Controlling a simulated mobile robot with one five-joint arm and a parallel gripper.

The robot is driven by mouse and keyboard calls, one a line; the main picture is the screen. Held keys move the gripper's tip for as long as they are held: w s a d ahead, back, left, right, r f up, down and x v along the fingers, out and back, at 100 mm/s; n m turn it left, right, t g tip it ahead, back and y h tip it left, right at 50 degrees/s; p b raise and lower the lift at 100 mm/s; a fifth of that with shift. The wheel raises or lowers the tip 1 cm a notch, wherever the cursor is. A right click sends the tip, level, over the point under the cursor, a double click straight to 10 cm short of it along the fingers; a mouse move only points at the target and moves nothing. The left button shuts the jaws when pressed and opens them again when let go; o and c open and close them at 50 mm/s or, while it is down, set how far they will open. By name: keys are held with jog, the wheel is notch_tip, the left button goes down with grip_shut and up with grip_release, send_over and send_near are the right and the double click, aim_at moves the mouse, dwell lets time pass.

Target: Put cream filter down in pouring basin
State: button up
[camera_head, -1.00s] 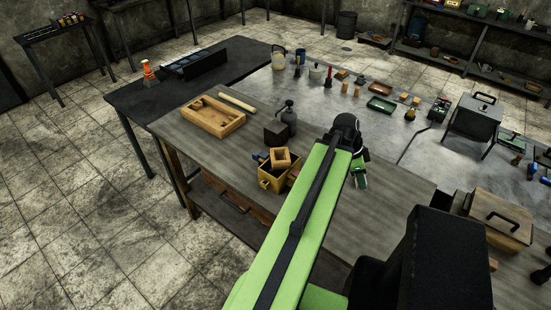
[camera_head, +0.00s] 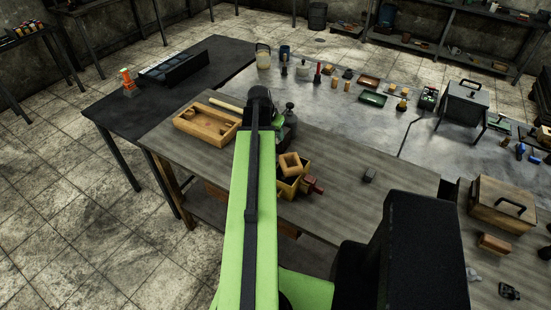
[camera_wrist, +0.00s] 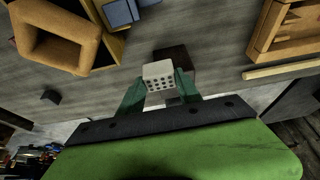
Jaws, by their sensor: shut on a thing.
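In the wrist view the cream filter (camera_wrist: 158,73), a small pale block with rows of dark holes, is between the green fingertips of my gripper (camera_wrist: 161,85), which is shut on it. A dark brown block (camera_wrist: 182,57) shows just beyond the filter; I cannot tell whether they touch. A tan hollow square piece (camera_wrist: 58,38), perhaps the pouring basin, lies at the upper left, apart from the gripper. It also shows in the head view (camera_head: 290,162), tilted on a yellowish box.
A wooden frame (camera_head: 205,126) and a pale stick (camera_head: 226,103) lie on the bench left of my arm. A dark bottle (camera_head: 290,118) stands just right of the arm. The bench's right part is mostly clear around a small dark block (camera_head: 369,175).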

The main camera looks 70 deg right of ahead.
jog(key=w+f+b, duration=0.2)
jog(key=w, duration=0.1)
jog(key=w+f+b, duration=0.2)
jog(key=w, duration=0.1)
jog(key=w+f+b, duration=0.3)
jog(key=w, duration=0.1)
jog(key=shift+d, duration=0.35)
jog(key=shift+w, duration=0.5)
notch_tip(320, 180, down, 4)
jog(key=b, duration=0.4)
jog(key=shift+f, duration=0.25)
jog(key=shift+a+r, duration=0.1)
jog(key=shift+r, duration=0.2)
jog(key=shift+f, duration=0.25)
jog(key=o, duration=1.3)
jog(key=shift+o, duration=0.2)
jog(key=shift+r, duration=0.1)
